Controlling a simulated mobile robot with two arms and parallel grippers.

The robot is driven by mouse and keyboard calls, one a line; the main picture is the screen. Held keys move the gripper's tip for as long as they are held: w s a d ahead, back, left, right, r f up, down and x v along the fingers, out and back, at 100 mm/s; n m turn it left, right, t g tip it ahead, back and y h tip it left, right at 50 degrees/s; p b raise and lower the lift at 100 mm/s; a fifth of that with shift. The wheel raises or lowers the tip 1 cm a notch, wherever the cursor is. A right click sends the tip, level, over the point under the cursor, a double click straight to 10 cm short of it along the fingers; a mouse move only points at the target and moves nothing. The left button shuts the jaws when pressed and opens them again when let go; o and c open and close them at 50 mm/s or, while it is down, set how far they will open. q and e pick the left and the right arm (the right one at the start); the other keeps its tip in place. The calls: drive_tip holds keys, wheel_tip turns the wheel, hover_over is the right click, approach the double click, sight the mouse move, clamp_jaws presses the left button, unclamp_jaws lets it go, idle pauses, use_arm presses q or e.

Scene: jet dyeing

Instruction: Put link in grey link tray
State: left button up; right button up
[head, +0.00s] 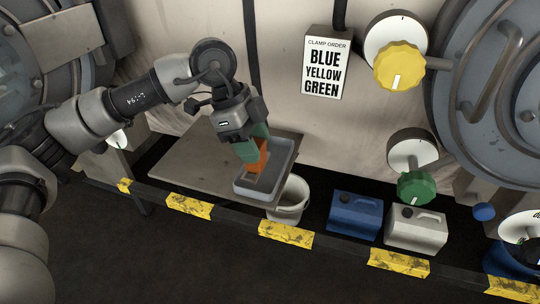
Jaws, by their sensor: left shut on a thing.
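The grey link tray (278,181) is a shallow tray on the right end of a grey table. My left gripper (258,158) comes down from above with green fingers. It is shut on an orange piece, which I take to be the link (257,170). The link shows below and beside the fingers, over or inside the tray. I cannot tell whether it touches the tray floor. The fingers hide part of the link and the tray's back left corner. My right gripper is not in view.
The grey table (190,160) is bare left of the tray. A white bucket (289,205), a blue canister (354,217) and a white canister (416,230) stand to its right. A yellow-marked rail (285,234) runs in front. A clamp order sign (325,63) hangs behind.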

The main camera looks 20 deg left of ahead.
use_arm(q)
drive_tip(key=w+f, duration=0.7)
drive_tip(key=w+a+f, duration=0.1)
drive_tip(key=w+f, duration=0.2)
drive_tip(key=w, duration=0.1)
drive_tip(key=shift+w+a+f, duration=0.1)
drive_tip(key=shift+w+f, duration=0.1)
drive_tip(key=shift+f, duration=0.3)
drive_tip(key=o, duration=1)
